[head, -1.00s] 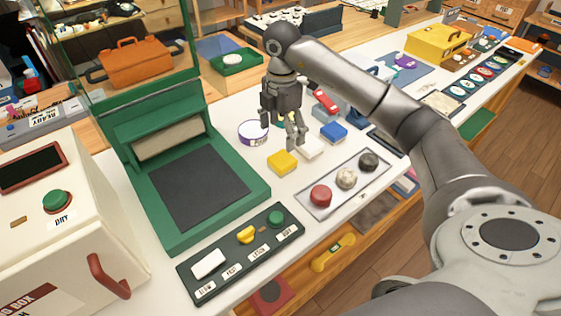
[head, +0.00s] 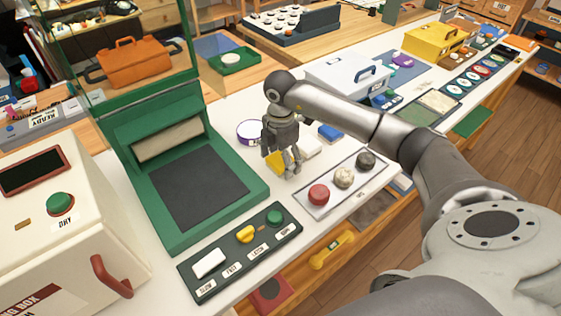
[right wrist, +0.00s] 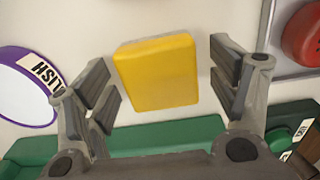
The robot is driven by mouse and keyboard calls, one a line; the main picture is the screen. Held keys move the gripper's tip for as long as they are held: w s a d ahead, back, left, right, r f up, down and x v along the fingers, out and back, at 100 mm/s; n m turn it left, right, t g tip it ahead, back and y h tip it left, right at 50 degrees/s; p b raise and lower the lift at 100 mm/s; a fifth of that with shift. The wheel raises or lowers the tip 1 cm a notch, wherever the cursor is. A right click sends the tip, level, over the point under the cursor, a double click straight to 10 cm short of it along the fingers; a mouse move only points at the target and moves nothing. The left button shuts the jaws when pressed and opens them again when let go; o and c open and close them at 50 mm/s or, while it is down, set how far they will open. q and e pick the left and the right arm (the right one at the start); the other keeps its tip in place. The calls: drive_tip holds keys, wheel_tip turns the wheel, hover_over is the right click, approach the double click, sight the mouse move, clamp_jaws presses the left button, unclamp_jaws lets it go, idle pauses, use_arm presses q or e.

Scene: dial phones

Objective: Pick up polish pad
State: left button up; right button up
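A yellow block-shaped pad (head: 273,164) lies on the white worktop, partly hidden behind my right gripper (head: 291,172) in the head view. In the right wrist view the yellow pad (right wrist: 158,73) lies between the spread fingers of my right gripper (right wrist: 160,75), with a gap on both sides. The gripper is open, empty and pointing down; its exact height above the pad is hard to tell. A round white tin (head: 250,132) with a purple rim and a label ending in "LISH" in the wrist view (right wrist: 22,88) stands beside the pad. My left gripper is not in view.
A tray (head: 322,205) with red, white and dark round pieces lies right of the pad. White (head: 310,146) and blue (head: 330,132) blocks lie behind it. A green press-like frame (head: 232,198) stands left. A dark labelled strip (head: 228,268) lies in front.

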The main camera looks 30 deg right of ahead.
drive_tip(key=c, duration=1.1)
drive_tip(key=shift+o, duration=0.2)
drive_tip(key=shift+r, duration=0.1)
drive_tip(key=shift+r, duration=0.6)
drive_tip(key=w+a+r+b, duration=0.2)
drive_tip(key=w+r+b, duration=0.1)
drive_tip(key=w+r, duration=0.8)
drive_tip(key=w, duration=0.2)
drive_tip(key=shift+w+r, duration=0.35)
drive_tip(key=shift+w, duration=0.05)
drive_tip(key=shift+a, duration=0.1)
